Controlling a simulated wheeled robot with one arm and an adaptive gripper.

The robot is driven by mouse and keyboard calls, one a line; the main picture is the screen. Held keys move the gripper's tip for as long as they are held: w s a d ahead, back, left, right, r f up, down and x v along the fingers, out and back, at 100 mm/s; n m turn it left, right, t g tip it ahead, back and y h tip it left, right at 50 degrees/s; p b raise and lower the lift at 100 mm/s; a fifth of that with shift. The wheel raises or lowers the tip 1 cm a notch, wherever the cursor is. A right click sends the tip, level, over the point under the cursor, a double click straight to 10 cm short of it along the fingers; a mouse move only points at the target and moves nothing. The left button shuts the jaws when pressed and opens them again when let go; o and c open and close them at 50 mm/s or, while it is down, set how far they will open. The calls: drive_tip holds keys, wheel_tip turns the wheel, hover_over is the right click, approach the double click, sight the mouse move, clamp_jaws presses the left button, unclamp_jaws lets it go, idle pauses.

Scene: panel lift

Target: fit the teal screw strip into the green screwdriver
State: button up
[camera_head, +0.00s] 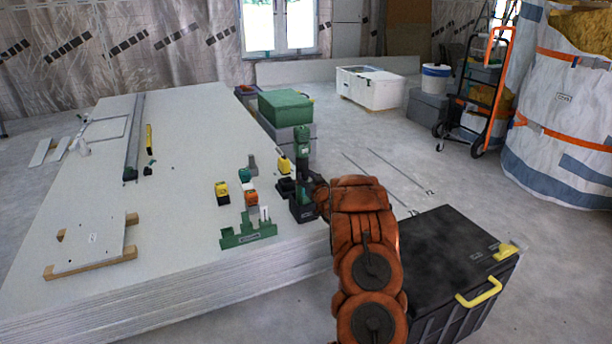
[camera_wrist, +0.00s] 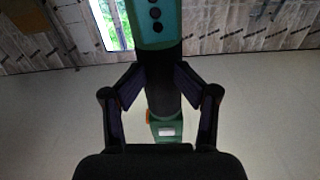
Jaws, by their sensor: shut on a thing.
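The green screwdriver (camera_head: 302,141) is upright near the right edge of the board stack. My gripper (camera_head: 312,190) is shut on its dark handle. In the wrist view my gripper's fingers (camera_wrist: 160,88) close on the handle from both sides, with the green body (camera_wrist: 155,28) above and a green foot (camera_wrist: 166,131) with a pale label below. A small teal piece (camera_head: 244,175) sits left of the screwdriver among coloured blocks. It is too small to tell whether it is the screw strip. Whether the screwdriver's lower end touches the board is unclear.
A green rack (camera_head: 246,236) stands at the board stack's (camera_head: 190,240) near right edge. Yellow tools (camera_head: 222,190) and an orange block (camera_head: 251,198) are close by. A small panel on wooden battens (camera_head: 92,245) lies left. A black crate (camera_head: 435,250) stands right of my arm.

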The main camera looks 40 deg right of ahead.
sight(304, 157)
drive_tip(key=shift+a+f, duration=0.1)
idle(0.3)
drive_tip(key=shift+w+r+p, duration=0.15)
drive_tip(key=shift+r+p, duration=0.25)
drive_tip(key=shift+r, duration=0.15)
drive_tip(key=shift+c, duration=0.2)
drive_tip(key=shift+r, duration=0.15)
clamp_jaws()
drive_tip(key=shift+r, duration=0.3)
drive_tip(key=shift+r+p, duration=1.9)
drive_tip(key=shift+r, duration=0.85)
